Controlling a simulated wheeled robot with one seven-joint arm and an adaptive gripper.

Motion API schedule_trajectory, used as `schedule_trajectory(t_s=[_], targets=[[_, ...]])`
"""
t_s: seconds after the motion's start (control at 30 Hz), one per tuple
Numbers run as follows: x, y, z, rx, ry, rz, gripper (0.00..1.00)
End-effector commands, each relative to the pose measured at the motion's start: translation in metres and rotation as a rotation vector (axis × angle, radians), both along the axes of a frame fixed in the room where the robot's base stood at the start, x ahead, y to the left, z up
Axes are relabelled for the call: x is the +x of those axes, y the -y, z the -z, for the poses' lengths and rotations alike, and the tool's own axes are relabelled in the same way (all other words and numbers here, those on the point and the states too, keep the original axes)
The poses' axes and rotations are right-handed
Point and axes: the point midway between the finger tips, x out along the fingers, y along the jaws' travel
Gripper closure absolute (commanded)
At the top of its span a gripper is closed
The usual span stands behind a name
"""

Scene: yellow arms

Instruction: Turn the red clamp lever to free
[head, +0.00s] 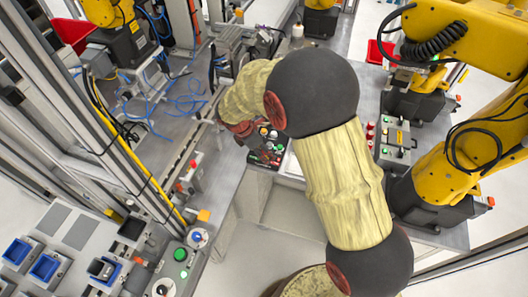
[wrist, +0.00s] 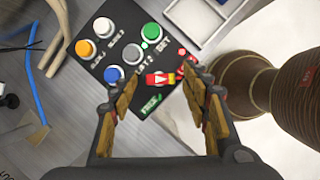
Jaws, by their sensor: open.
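Another red part shows by the right finger, partly hidden. In the head view the panel (head: 266,156) shows beside my arm, which hides most of the gripper.
Orange (wrist: 85,48), white, blue and green (wrist: 152,32) buttons stand on the panel close to the lever. A white tray (wrist: 205,18) lies beyond it. Cables (wrist: 36,85) run along the left. Yellow robot arms (head: 470,150) stand at the right in the head view.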

Motion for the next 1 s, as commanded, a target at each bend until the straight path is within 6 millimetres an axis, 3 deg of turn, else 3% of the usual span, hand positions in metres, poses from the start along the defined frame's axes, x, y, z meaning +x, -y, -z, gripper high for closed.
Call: schedule_trajectory(t_s=[0.33,1.0], targets=[[0.0006,0.0013,0.003,0.0,0.0,0.001,0.54],[0.0007,0.0012,0.0028,0.0,0.0,0.001,0.92]])
